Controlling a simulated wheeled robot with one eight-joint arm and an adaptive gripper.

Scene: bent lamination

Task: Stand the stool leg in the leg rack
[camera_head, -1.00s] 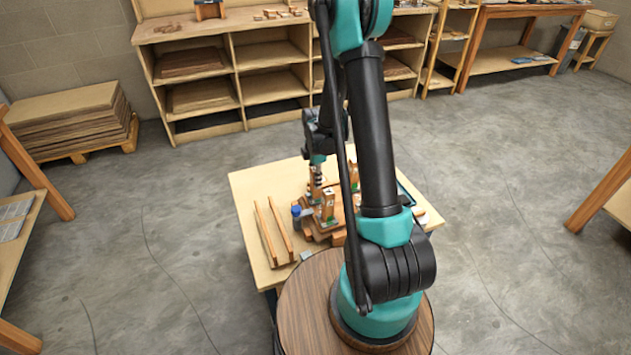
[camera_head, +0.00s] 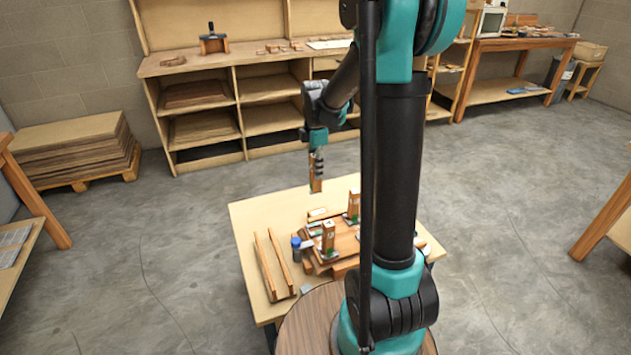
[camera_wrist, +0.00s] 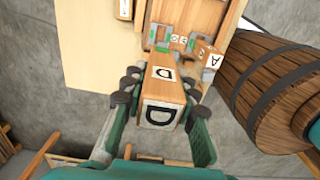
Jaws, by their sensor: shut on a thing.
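My gripper (camera_head: 316,160) is shut on a wooden stool leg (camera_head: 316,182), which hangs upright above the far part of the table. In the wrist view, the leg (camera_wrist: 163,92) sits between the fingers and bears the letter D. What I take for the leg rack is the wooden base (camera_head: 343,243) on the table. Two lettered legs stand upright on it, one near (camera_head: 328,237) and one farther back (camera_head: 353,204). In the wrist view, green-and-grey fittings (camera_wrist: 163,48) show on it beyond the held leg, near a leg marked A (camera_wrist: 211,58). The held leg is clear of the rack.
Two long wooden rails (camera_head: 265,266) lie on the table's (camera_head: 255,212) left side. A blue-capped bottle (camera_head: 296,249) stands between them and the rack. The table's far left is bare. A shelf unit (camera_head: 200,95) stands behind, with open floor between.

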